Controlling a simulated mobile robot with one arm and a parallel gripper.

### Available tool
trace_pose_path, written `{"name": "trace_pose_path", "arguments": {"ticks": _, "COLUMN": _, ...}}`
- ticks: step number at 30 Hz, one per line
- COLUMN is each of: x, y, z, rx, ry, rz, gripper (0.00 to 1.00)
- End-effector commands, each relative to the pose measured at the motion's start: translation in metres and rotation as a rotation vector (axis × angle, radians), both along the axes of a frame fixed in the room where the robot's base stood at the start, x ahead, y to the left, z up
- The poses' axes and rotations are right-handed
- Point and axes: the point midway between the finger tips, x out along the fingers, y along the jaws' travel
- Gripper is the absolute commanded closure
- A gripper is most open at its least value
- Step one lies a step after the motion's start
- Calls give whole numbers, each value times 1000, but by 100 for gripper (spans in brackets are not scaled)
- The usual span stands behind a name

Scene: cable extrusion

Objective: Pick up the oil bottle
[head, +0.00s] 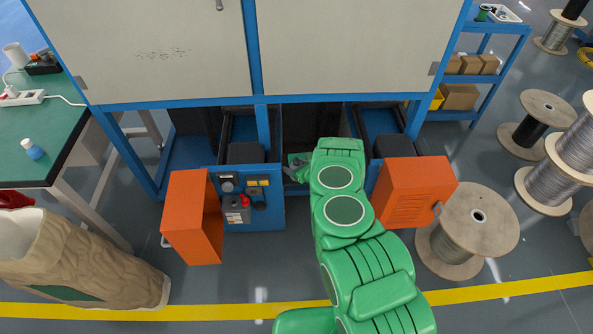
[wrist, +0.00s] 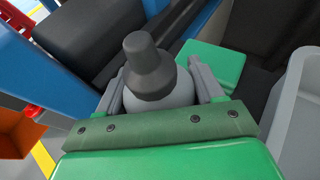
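The oil bottle (wrist: 160,85), grey with a dark grey tapered cap, shows in the middle of the wrist view. My gripper (wrist: 160,84) has one finger on each side of it. The bottle fills nearly all the space between the fingers, but I cannot tell whether they press on it. The bottle's lower part is hidden behind the green gripper body. In the head view my gripper (head: 296,168) is low, in the opening under the machine's doors. The bottle cannot be made out there.
Blue machine posts and dark boxes stand close around the gripper. An orange box door (head: 192,217) stands to the left and an orange box (head: 414,190) to the right. A cable spool (head: 470,222) stands further right. A green table (head: 38,135) is at the left.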

Motion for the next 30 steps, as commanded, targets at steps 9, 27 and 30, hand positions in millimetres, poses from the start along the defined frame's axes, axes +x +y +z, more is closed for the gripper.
{"name": "trace_pose_path", "arguments": {"ticks": 9, "x": 0, "y": 0, "z": 0, "rx": 0, "ry": 0, "rz": 0, "gripper": 74}}
{"name": "trace_pose_path", "arguments": {"ticks": 27, "x": -7, "y": -2, "z": 42, "rx": 1, "ry": -1, "rz": -2, "gripper": 74}}
{"name": "trace_pose_path", "arguments": {"ticks": 30, "x": -16, "y": -1, "z": 52, "rx": 4, "ry": 1, "rz": -1, "gripper": 74}}
